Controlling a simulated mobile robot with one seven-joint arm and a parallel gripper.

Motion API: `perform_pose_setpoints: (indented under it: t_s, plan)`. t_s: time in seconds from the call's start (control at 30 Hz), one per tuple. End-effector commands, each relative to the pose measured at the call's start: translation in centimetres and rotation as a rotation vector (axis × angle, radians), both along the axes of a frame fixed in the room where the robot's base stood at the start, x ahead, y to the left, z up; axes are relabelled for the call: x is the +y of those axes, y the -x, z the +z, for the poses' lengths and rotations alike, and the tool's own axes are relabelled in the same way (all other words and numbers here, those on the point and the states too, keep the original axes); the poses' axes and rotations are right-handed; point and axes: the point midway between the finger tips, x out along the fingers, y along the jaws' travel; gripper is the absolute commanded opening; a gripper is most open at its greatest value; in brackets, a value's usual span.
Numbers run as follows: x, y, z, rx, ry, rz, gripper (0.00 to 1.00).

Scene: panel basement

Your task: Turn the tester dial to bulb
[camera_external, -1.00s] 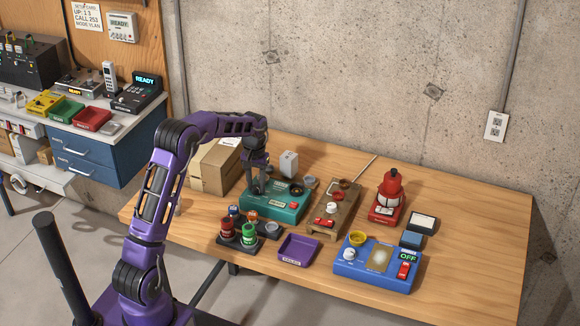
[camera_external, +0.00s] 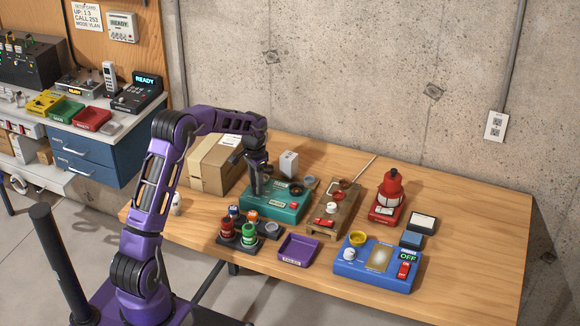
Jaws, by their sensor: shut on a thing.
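A teal box (camera_external: 289,208), which looks like the tester, lies on the wooden table left of its middle. It has a small red part and labels on its top. My gripper (camera_external: 257,192) points down at the left part of this box and is shut on what looks like its dial. My fingers hide the dial, so its pointer and setting cannot be read.
Right of the teal box is a brown wooden fixture (camera_external: 345,199). Nearby are a blue box (camera_external: 345,270) with an OFF display, a red lantern-like object (camera_external: 390,188), a purple tray (camera_external: 298,248) and a rack of colored jars (camera_external: 268,233). A cardboard box (camera_external: 208,172) stands behind my arm.

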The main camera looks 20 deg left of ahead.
Motion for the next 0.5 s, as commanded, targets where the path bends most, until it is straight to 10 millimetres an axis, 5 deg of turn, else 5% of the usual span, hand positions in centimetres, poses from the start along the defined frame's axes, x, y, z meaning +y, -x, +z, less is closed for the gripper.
perform_pose_setpoints:
  t_s: [0.43, 0.47, 0.5]
  plan:
    - [-0.06, -0.14, 0.14, -0.005, 0.001, -0.011, 0.00]
    - [-0.06, -0.14, 0.14, -0.005, 0.001, -0.011, 0.41]
    - [-0.06, -0.14, 0.14, -0.005, 0.001, -0.011, 0.48]
